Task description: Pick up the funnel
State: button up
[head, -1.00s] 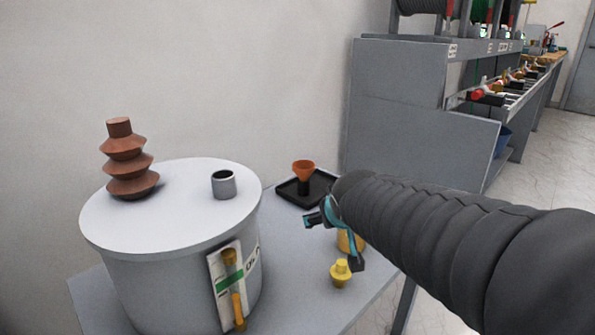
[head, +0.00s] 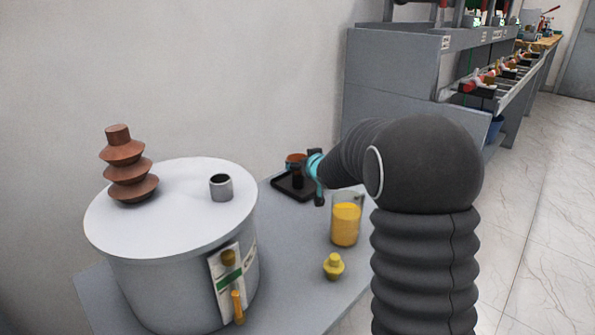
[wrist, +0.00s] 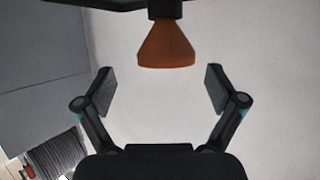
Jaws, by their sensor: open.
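The orange-brown funnel (head: 295,160) stands upright, its dark lower part in a black tray at the back of the table, partly hidden behind my gripper (head: 316,178) in the head view. In the wrist view the funnel (wrist: 166,46) appears upside down, its wide cone at the top centre. My gripper (wrist: 159,88) is open there, with its two fingers spread to the left and right of the funnel's line. The funnel lies just beyond the fingertips, and nothing is between the pads.
The black tray (head: 280,184) lies near the wall. A beaker of yellow liquid (head: 345,222) and a yellow stopper-like piece (head: 333,266) stand nearer on the table. A grey transformer tank (head: 150,225) with a brown bushing (head: 128,165) stands left. A grey workbench (head: 390,95) is behind.

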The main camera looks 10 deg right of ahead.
aim_at(298, 172)
jog(key=shift+a+x, duration=0.2)
jog(key=shift+x, duration=1.45)
jog(key=shift+a+x, duration=0.2)
jog(key=shift+x, duration=1.45)
jog(key=shift+s, duration=0.1)
jog(key=c, duration=1.1)
